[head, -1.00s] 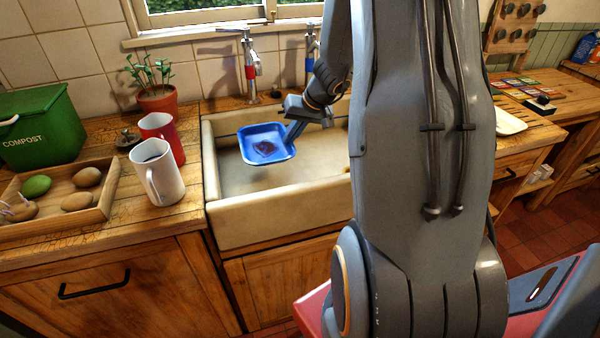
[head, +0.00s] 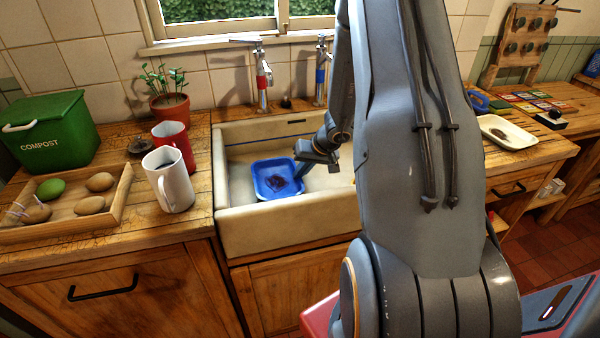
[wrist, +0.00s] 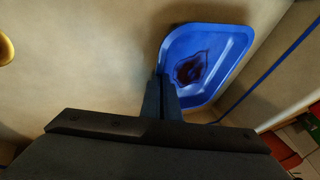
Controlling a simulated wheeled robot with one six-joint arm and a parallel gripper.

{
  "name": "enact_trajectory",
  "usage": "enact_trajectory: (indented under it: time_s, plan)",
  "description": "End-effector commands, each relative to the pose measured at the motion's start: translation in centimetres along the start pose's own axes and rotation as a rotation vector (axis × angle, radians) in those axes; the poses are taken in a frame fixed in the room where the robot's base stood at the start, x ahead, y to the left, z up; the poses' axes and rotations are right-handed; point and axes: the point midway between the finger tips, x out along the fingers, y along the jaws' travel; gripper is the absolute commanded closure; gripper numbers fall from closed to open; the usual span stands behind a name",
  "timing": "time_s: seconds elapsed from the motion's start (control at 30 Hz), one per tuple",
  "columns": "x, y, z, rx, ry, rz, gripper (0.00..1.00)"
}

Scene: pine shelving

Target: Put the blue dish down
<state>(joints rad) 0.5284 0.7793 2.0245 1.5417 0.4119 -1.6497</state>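The blue dish (head: 262,180) is a shallow square tray with a dark reddish-brown stain on its bottom. It is down inside the pale sink (head: 240,232), near the front left; I cannot tell if it touches the sink floor. My gripper (head: 300,178) reaches down into the sink at the dish's right edge. In the wrist view, my gripper's fingers (wrist: 162,98) are close together on the near left rim of the blue dish (wrist: 228,42). The dish looks about level.
A white mug (head: 168,182) and a red mug (head: 175,143) stand on the counter left of the sink, by a wooden tray (head: 65,222) of stones. Two taps, one red-banded (head: 262,78) and one blue-banded (head: 320,75), rise behind the sink.

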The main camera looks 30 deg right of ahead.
Motion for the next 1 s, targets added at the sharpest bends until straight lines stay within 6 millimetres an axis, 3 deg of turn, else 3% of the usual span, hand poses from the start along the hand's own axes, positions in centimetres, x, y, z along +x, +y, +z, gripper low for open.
enact_trajectory:
  time_s: [0.33,0.47,0.83,1.0]
  plan:
    - [0.3,0.1,0.1,0.000,0.001,0.000,1.00]
    - [0.2,0.1,0.1,0.000,0.000,0.000,0.80]
    - [0.1,0.0,0.0,0.000,0.000,0.000,0.80]
    - [-1.1,0.0,-0.2,0.001,0.004,0.000,0.80]
